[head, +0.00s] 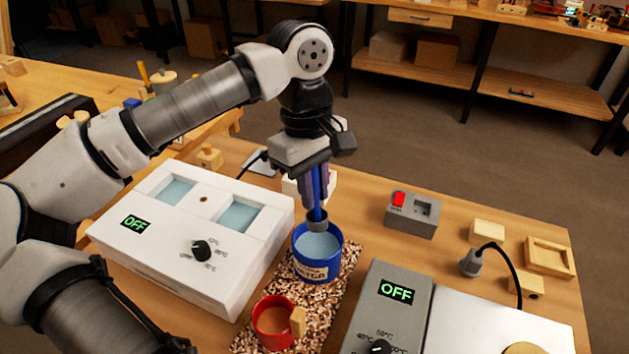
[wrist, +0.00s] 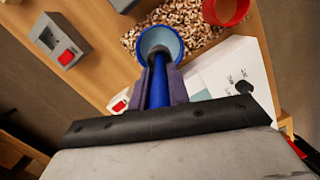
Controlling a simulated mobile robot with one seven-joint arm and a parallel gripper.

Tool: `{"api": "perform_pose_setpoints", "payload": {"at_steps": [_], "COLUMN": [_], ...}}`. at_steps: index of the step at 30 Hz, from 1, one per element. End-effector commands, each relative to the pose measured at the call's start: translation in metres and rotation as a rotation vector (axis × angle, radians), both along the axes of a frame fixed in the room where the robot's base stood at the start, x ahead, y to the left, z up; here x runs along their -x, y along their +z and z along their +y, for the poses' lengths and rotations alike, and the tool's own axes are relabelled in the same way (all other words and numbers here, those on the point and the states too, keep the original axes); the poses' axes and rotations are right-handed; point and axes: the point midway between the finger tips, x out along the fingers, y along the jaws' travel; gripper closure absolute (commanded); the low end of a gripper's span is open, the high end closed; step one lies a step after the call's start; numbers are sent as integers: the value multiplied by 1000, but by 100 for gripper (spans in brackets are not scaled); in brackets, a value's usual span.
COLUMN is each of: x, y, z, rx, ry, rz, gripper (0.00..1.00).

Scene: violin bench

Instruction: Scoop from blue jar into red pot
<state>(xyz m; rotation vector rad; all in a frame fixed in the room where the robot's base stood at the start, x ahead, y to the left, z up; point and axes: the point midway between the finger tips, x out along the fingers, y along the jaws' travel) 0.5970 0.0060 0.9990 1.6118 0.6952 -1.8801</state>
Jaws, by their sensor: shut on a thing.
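The blue jar (head: 318,268), with a partly readable label, stands upright on a speckled mat and holds pale blue contents. My gripper (head: 314,190) is above it, pointing down and shut on a blue-handled scoop (head: 318,213). The scoop's grey head is at the jar's mouth; I cannot tell whether it touches the contents. In the wrist view the blue handle (wrist: 158,82) runs between the fingers (wrist: 160,92) toward the blue jar (wrist: 160,40). The red pot (head: 270,325), with a wooden handle and brownish inside, stands in front of the jar. It also shows in the wrist view (wrist: 232,10).
The speckled mat (head: 340,290) lies between a white two-well heater (head: 160,255) reading OFF and a grey unit (head: 393,310) reading OFF. A grey box with a red switch (head: 411,213) and wooden blocks (head: 487,231) are at the right.

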Motion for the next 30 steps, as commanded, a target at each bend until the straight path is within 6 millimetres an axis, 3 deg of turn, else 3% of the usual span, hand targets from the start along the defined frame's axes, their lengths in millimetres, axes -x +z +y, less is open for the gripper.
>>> {"api": "perform_pose_setpoints", "payload": {"at_steps": [6,18,24,30], "x": [0,0,0,0], "y": [-33,-81,-95,-97], "z": [0,0,0,0], "rx": [0,0,1,0], "ry": [-1,0,0,0], "rz": [1,0,1,0], "gripper": [100,100,100,100]}}
